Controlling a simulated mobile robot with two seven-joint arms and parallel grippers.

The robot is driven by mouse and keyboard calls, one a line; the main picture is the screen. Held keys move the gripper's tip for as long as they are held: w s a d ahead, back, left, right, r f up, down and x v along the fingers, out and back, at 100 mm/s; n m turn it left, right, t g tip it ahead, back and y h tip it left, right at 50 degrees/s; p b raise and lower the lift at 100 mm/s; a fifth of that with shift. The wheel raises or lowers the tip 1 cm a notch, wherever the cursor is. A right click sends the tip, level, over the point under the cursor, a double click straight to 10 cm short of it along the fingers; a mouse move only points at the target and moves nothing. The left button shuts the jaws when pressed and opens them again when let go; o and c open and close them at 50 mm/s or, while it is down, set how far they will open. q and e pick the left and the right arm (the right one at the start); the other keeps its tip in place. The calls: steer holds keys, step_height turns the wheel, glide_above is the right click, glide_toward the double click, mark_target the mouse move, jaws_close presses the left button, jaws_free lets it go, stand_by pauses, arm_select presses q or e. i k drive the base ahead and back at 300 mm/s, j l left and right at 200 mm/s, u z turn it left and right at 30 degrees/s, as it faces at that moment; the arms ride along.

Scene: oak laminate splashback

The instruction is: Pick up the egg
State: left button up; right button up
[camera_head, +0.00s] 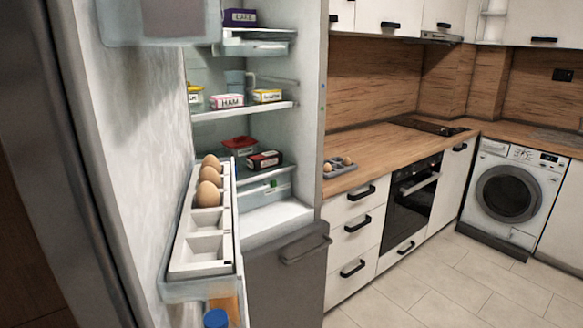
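Several brown eggs (208,193) sit in the far end of a white egg tray (203,245) on the inside shelf of the open fridge door. The near cups of that tray are empty. More brown eggs (347,161) sit in a small grey carton (337,171) on the wooden counter, to the right of the fridge. Neither of my grippers shows in the head view.
The open fridge door (135,130) fills the left side. A HAM package (228,101) and other packages stand on the fridge shelves. A blue-capped bottle (216,318) stands below the egg tray. The counter (400,143) is largely clear; the tiled floor (450,285) is free.

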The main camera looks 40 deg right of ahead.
mark_target(327, 168)
steer(key=i+l+u, duration=0.1)
steer(key=l+u, duration=0.35)
steer(key=l, duration=0.45)
steer(key=l+u, duration=0.45)
steer(key=l, duration=0.9)
steer(key=k+l+u, duration=0.1)
steer(key=l, duration=0.4)
steer(key=k+l, duration=0.1)
steer(key=l, duration=0.35)
steer(key=k+l+u, duration=0.1)
steer(key=l, duration=0.35)
